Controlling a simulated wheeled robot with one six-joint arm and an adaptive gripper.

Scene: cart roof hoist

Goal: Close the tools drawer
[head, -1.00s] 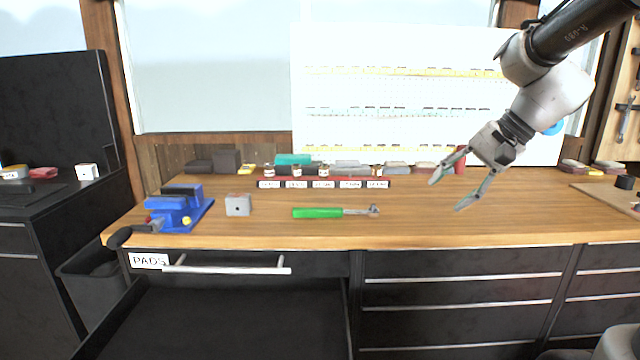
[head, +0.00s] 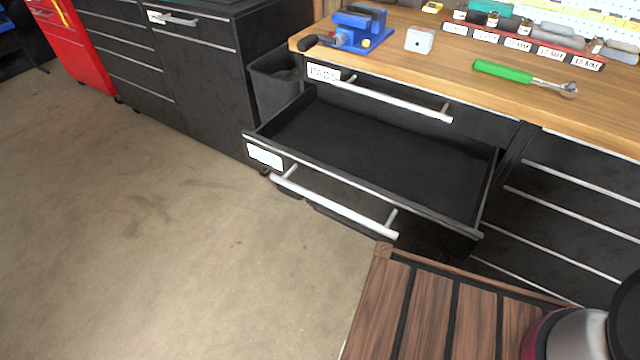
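An open black drawer (head: 370,150) is pulled out from the workbench, below the shut PADS drawer (head: 420,109). Its inside looks empty. Its front carries a white label (head: 264,156), whose text I cannot read, and a long silver bar handle (head: 333,207). I cannot confirm from the label that it is the tools drawer. My gripper is outside the present head view.
A slatted wooden surface (head: 425,310) stands close in front, right of the drawer. Concrete floor (head: 180,240) is clear at left.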

